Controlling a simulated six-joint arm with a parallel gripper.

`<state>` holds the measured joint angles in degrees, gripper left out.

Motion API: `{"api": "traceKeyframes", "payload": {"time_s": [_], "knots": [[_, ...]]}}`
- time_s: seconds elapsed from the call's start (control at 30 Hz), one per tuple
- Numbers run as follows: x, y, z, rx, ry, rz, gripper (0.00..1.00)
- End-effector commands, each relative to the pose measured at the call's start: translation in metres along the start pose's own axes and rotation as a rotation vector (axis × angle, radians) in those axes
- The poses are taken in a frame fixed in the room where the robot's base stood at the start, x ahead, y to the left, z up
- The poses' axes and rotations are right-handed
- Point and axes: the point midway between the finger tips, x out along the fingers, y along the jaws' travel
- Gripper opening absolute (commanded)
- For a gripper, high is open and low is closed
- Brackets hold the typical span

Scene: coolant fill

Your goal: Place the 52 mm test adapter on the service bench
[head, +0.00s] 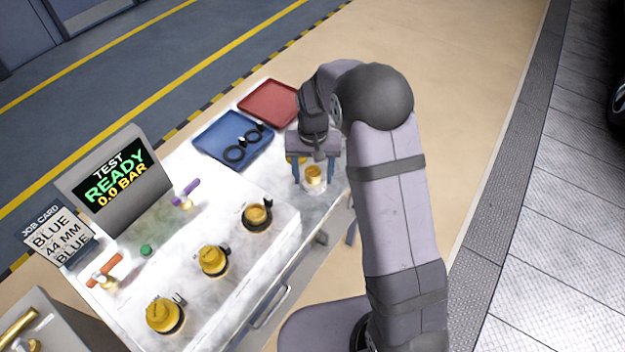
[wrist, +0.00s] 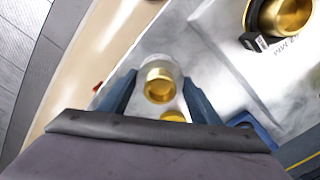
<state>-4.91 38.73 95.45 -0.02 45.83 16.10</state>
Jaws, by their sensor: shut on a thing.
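My gripper (head: 313,181) is shut on a brass adapter (head: 314,173) near the far right end of the white service bench (head: 226,188). In the wrist view the held adapter (wrist: 160,84) is a short brass cup with a pale collar, between the two blue fingers. Its size marking is not readable, and I cannot tell whether its base touches the bench. A second brass piece (wrist: 173,116) shows just beyond it in the wrist view, mostly hidden by my gripper.
A blue tray (head: 205,130) with black rings and a red tray (head: 268,98) lie at the back. Several brass fittings, one of them here (head: 213,261), stand along the bench front. The display (head: 118,178) reads TEST READY 0.0 BAR. A job card (head: 58,234) reads BLUE 44 MM BLUE.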

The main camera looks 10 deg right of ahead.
Motion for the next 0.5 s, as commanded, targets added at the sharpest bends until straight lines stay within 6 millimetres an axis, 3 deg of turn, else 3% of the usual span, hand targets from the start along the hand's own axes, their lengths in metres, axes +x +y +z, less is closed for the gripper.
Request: {"api": "traceKeyframes", "payload": {"time_s": [0.23,0.5], "knots": [[0.007,0.0,0.0,0.0,-0.001,0.0,0.32],[0.035,0.0,0.001,0.0,-0.002,0.001,0.32]]}}
